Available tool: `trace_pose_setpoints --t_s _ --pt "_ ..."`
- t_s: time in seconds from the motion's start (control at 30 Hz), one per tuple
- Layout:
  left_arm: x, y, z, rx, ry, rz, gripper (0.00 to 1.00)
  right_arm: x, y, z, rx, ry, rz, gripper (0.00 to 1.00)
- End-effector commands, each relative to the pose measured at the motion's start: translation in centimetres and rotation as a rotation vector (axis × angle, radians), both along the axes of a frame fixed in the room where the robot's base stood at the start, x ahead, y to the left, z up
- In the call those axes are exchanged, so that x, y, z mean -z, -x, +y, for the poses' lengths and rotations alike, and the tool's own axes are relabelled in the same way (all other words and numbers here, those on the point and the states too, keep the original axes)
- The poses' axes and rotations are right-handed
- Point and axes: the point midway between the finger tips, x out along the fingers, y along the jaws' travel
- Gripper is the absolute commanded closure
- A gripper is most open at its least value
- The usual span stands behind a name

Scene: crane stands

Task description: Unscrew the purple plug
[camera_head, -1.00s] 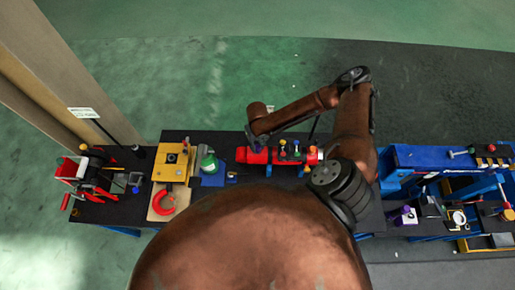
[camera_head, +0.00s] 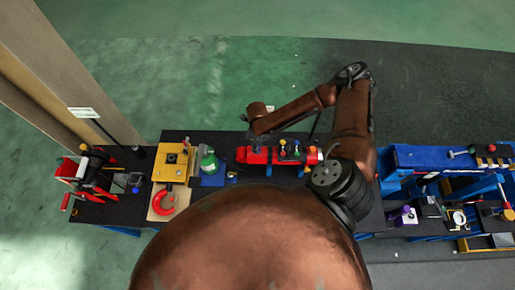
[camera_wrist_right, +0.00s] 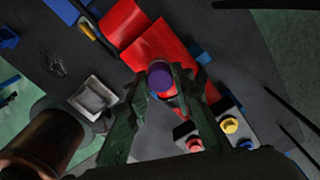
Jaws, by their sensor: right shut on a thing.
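In the head view my right gripper (camera_head: 257,143) reaches down over the left part of the red cylinder (camera_head: 283,157), which lies on the dark bench. The plug is mostly hidden by the fingers there. I cannot tell how far the plug sits in its hole. My left gripper is not in view.
Several coloured plugs stand right of the gripper, among them a yellow one (camera_wrist_right: 230,126). A grey metal tray (camera_wrist_right: 93,97) lies beside the cylinder.

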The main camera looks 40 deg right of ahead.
Motion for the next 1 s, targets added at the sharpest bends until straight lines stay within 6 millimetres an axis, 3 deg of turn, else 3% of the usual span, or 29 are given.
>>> trace_pose_setpoints --t_s 0.2,0.57,0.8,1.0 --pt "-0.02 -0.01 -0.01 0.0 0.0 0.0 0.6 -0.21 -0.25 -0.01 -0.207 0.001 -0.005 1.0" --pt "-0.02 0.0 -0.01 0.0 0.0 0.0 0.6 -0.21 -0.26 -0.01 -0.247 0.001 -0.005 1.0" --pt "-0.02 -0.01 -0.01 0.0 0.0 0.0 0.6 -0.28 -0.32 -0.03 -0.571 0.002 -0.006 1.0" --pt "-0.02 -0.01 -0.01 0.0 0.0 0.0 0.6 -0.24 -0.47 0.57 -0.636 -0.002 -0.009 1.0"
